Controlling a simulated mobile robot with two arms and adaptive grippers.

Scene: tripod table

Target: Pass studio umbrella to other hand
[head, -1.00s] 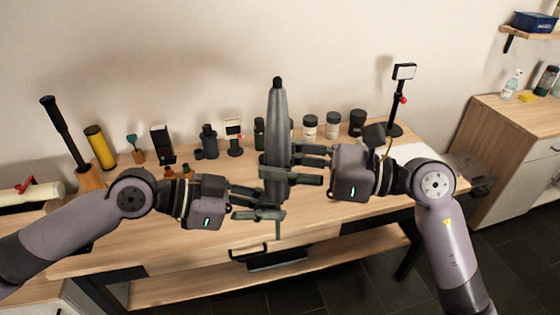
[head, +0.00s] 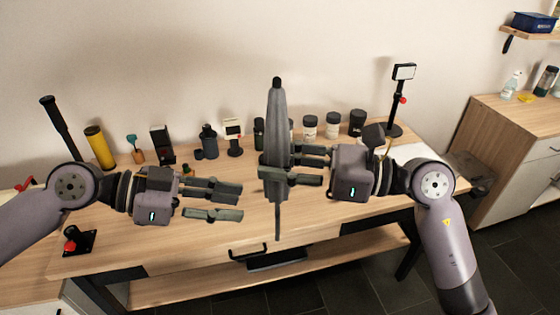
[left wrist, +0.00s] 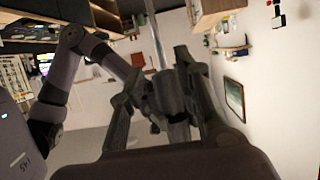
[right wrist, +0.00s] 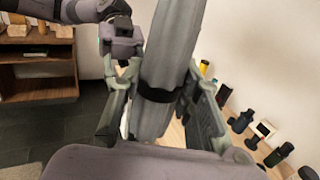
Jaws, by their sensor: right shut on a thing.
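The closed grey studio umbrella (head: 277,120) stands upright above the table, its dark tip up and its thin shaft down. My right gripper (head: 282,164) is shut on the umbrella's middle. The right wrist view (right wrist: 165,65) shows the grey canopy and a dark band between the right fingers. My left gripper (head: 238,200) is open and empty, to the left of the umbrella and a little lower, with a clear gap between its fingertips and the canopy. The left wrist view shows the umbrella (left wrist: 172,95) beyond the left fingers.
The wooden table (head: 190,240) carries several jars, bottles and small devices along the wall. A small light on a stand (head: 402,85) is at the right rear. A yellow cylinder (head: 100,146) and a black rod (head: 62,128) stand at the left. The table's front middle is clear.

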